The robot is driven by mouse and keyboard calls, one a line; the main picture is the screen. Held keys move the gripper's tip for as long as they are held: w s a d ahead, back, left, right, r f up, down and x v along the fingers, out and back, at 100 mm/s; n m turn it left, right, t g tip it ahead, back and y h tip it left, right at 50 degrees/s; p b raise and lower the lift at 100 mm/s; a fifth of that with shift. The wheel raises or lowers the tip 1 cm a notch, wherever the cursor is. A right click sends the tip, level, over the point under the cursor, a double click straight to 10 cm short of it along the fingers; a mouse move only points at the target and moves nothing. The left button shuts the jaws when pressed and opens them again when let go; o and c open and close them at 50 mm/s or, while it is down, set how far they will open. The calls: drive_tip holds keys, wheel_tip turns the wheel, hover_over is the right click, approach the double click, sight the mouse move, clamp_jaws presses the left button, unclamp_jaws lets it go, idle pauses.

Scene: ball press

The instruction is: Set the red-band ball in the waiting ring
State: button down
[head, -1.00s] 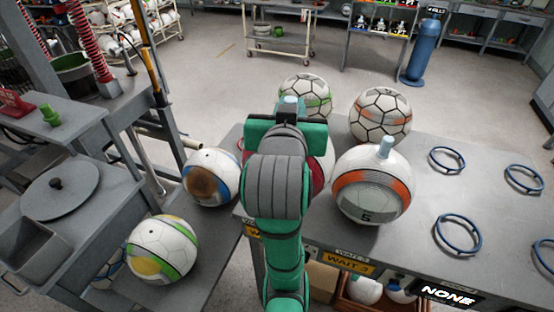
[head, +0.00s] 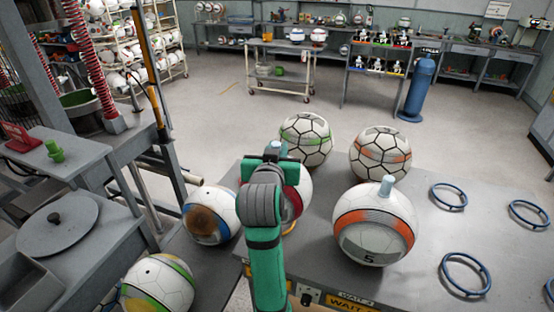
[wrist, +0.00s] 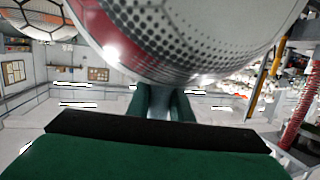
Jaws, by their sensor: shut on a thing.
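The red-band ball (head: 302,192) is partly hidden behind my gripper (head: 274,155) in the head view, at the left end of the grey table. In the wrist view the ball (wrist: 190,40), white with red and dark dots, fills the top. My gripper's green fingers (wrist: 165,103) are shut on its pale stem. Whether the ball touches the table is hidden. Several empty blue rings lie on the right of the table, among them a near ring (head: 465,273) and a far ring (head: 448,196). I cannot tell which is the waiting ring.
An orange-band ball (head: 373,225) stands close right of the held ball. A green-band ball (head: 306,141) and another orange-marked ball (head: 380,153) stand behind. A blue-and-brown ball (head: 209,216) is at left. Bare table (head: 425,240) lies between the orange-band ball and the rings.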

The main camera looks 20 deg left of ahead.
drive_tip(key=f, duration=0.4)
drive_tip(key=shift+w+a, duration=0.25)
drive_tip(key=shift+w, duration=0.1)
drive_tip(key=shift+s, duration=0.15)
drive_tip(key=shift+f, duration=0.15)
drive_tip(key=c, duration=1.6)
unclamp_jaws()
drive_tip(key=shift+f, duration=0.1)
drive_tip(key=v, duration=1.1)
drive_tip(key=shift+r, duration=0.35)
drive_tip(key=shift+s+d, duration=0.15)
drive_tip(key=shift+s, duration=0.25)
